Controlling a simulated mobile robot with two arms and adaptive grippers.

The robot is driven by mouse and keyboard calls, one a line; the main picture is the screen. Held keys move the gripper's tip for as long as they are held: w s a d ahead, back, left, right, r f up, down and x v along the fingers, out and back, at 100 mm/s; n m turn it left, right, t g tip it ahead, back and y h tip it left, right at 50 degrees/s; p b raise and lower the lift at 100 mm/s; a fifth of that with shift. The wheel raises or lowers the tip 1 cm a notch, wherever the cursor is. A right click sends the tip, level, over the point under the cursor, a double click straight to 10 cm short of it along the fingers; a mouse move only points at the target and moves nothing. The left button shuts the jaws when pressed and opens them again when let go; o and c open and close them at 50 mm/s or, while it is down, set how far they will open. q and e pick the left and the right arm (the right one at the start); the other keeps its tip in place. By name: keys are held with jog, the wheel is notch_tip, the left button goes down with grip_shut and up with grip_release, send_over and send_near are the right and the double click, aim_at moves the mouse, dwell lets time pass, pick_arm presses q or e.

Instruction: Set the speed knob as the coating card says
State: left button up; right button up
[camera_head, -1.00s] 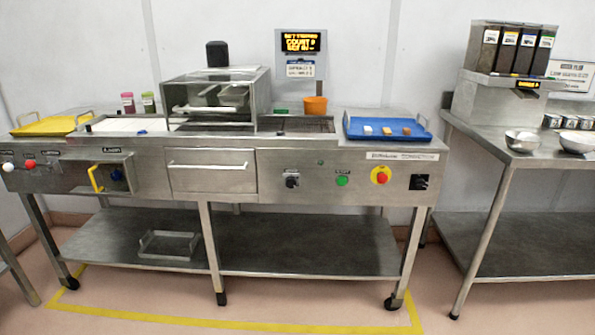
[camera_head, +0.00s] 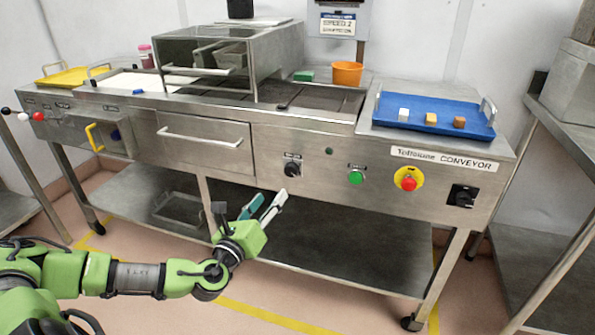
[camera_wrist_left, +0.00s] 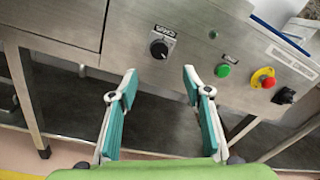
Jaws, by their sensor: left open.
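The black speed knob (camera_head: 292,169) sits on the conveyor's front panel under a small label; it also shows in the left wrist view (camera_wrist_left: 159,49), ahead of and between my fingers. Its pointer is too small to read. A card (camera_head: 337,23) with a blue top edge hangs on the post behind the machine; its text is too blurred to read surely. My left gripper (camera_head: 262,207) is open and empty, below and left of the knob and apart from it. It also shows in the left wrist view (camera_wrist_left: 158,82). My right gripper is not in view.
Right of the knob are a green button (camera_head: 356,177), a red emergency stop (camera_head: 408,183) on yellow and a black switch (camera_head: 462,196). A drawer handle (camera_head: 200,137) juts out to the left. A lower shelf (camera_head: 330,240) runs below the panel.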

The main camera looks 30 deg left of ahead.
aim_at(289, 172)
pick_arm(q)
jog(key=w, duration=0.3)
jog(key=w+a, duration=0.1)
jog(key=w, duration=0.3)
jog(key=w+a+b, duration=0.1)
jog(key=w, duration=0.3)
jog(key=shift+w+a, duration=0.1)
jog(key=shift+w, duration=0.15)
jog(key=shift+w+a, duration=0.1)
jog(key=shift+w, duration=0.5)
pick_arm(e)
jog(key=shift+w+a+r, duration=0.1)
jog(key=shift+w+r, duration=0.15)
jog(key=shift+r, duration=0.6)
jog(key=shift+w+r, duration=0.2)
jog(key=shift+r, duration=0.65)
pick_arm(q)
jog(key=c, duration=1.1)
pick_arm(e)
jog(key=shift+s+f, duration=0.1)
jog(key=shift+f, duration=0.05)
